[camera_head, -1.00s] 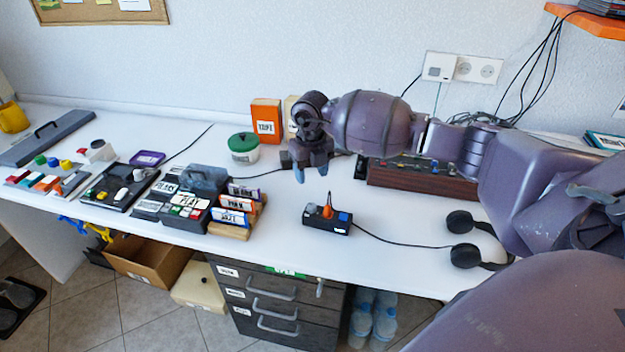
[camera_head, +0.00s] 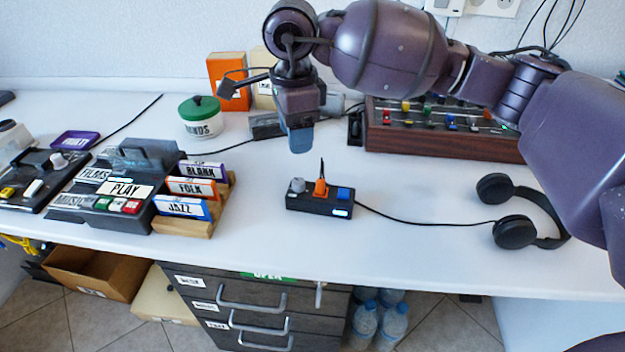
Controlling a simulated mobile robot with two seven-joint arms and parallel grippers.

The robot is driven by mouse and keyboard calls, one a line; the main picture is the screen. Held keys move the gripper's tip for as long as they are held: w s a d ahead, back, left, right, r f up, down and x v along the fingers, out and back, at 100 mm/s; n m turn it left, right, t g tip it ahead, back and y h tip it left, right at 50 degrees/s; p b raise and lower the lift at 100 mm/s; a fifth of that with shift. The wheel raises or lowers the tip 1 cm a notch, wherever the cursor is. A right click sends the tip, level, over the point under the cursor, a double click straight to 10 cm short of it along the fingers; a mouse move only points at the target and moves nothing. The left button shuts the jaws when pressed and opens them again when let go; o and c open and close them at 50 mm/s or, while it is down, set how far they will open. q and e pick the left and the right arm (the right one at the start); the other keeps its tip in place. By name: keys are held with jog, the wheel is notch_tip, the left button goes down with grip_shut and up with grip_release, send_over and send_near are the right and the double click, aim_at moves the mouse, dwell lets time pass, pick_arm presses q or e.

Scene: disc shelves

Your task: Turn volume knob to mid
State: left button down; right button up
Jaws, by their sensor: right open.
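A small black control box (camera_head: 315,207) lies on the white desk near its front edge. It carries a grey round knob (camera_head: 297,185) at its left end, an orange lever (camera_head: 320,188) in the middle and a blue button (camera_head: 343,193) at the right. I cannot read which way the grey knob points. My right gripper (camera_head: 300,138) hangs above and behind the box, fingers downward, apart from it. It is open, with nothing seen in it. My left gripper is out of view.
A wood-sided mixer (camera_head: 440,140) with several coloured controls stands behind the arm. Headphones (camera_head: 515,225) lie at the right. A cassette player (camera_head: 125,190) and tape rack (camera_head: 195,205) stand left, a green-lidded pot (camera_head: 200,118) behind. The desk around the box is clear, except for its cable.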

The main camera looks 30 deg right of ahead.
aim_at(298, 181)
notch_tip(298, 181, down, 10)
jog(key=b, duration=0.3)
jog(key=shift+s+r, duration=0.1)
jog(key=shift+r, duration=0.15)
jog(key=shift+f, duration=0.55)
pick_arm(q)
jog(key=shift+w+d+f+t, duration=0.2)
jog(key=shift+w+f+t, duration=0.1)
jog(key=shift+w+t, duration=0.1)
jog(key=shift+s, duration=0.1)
pick_arm(e)
jog(key=c, duration=0.9)
jog(key=shift+c, duration=0.2)
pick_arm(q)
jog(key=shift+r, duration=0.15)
pick_arm(e)
jog(key=shift+r, duration=0.1)
